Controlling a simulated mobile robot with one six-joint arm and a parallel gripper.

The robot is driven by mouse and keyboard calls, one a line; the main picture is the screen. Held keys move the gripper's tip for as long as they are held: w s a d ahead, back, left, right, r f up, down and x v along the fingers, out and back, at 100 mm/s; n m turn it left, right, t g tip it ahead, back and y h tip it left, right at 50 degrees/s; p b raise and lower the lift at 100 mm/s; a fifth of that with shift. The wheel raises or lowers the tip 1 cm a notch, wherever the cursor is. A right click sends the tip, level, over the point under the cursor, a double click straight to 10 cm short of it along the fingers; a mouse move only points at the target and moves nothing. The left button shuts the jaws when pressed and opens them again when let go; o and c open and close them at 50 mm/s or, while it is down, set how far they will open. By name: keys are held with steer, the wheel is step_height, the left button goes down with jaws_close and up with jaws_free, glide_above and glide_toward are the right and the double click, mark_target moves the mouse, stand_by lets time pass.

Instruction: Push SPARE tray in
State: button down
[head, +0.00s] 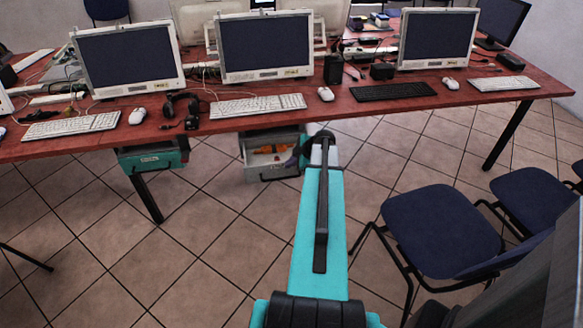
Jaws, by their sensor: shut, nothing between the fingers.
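Two trays hang under the red table (330,122). The left one (150,159) has a teal front with a small pale label, too small to read. The right one (257,172) is grey, pulled out from under the table edge, and open on top, with orange and pale items inside. I cannot read which tray is SPARE. My teal arm reaches forward to the right tray's right side. My gripper (299,152) is shut and empty there, partly hidden by my arm; I cannot tell whether it touches the tray.
Monitors, keyboards, mice, a headset (182,108) and cables crowd the tabletop. A blue chair (440,230) stands close to the right of my arm, with another (535,195) beyond. The tiled floor at the left is mostly clear, apart from a table leg (147,196).

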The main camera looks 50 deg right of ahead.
steer(key=w+d+b, duration=0.2)
steer(key=w+d, duration=0.1)
steer(key=w+d+b, duration=0.1)
steer(key=w+d, duration=0.2)
steer(key=w, duration=0.1)
steer(key=w+d+b, duration=0.2)
steer(key=w+d, duration=0.1)
steer(key=shift+w+f+b, duration=0.1)
steer(key=shift+w+b, duration=0.2)
steer(key=shift+w, duration=0.1)
steer(key=shift+w+d, duration=0.5)
steer(key=shift+w, duration=0.05)
steer(key=shift+w+r, duration=0.1)
steer(key=shift+r, duration=0.15)
steer(key=s+a+b, duration=0.1)
steer(key=s, duration=0.1)
steer(key=s+a+b, duration=0.1)
steer(key=s+a, duration=0.1)
steer(key=v, duration=0.9)
steer(key=shift+r, duration=0.25)
